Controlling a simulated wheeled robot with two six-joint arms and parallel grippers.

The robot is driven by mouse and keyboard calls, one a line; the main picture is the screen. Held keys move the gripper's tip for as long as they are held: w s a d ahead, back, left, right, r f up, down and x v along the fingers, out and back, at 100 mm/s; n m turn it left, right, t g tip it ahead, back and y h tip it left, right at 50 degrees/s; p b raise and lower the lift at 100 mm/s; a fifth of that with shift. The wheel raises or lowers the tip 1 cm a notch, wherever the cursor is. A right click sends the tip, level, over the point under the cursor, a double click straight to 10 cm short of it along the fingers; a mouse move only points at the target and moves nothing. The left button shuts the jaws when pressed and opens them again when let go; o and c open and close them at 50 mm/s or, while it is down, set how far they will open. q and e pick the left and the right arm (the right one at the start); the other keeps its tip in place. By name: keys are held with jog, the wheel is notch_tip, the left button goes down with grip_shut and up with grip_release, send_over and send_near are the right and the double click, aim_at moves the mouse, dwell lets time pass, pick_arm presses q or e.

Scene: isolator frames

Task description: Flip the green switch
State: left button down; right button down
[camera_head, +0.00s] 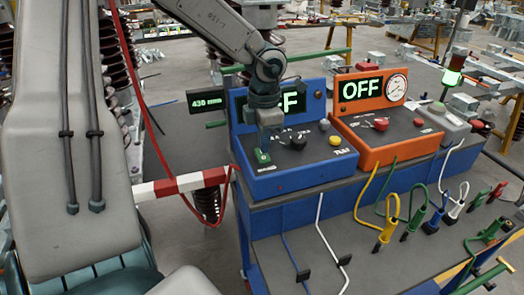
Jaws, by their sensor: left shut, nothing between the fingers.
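The green switch (262,156) sits at the front left of the sloped top of a blue control box (300,180). My left gripper (266,146) points down from above, shut and empty, with its tips right at the switch. I cannot tell whether the tips touch it. The gripper and wrist hide part of the blue box's panel and display (294,101), where only a lit letter F shows. My right gripper is not in view.
An orange box (398,146) reading OFF stands to the right. Cables and colored plugs cover the bench (365,250) in front. A red-white barrier (180,184) is at left.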

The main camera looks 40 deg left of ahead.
aim_at(264, 158)
pick_arm(q)
notch_tip(264, 158, up, 5)
jog(key=shift+f+p, duration=0.1)
jog(key=shift+p, duration=0.85)
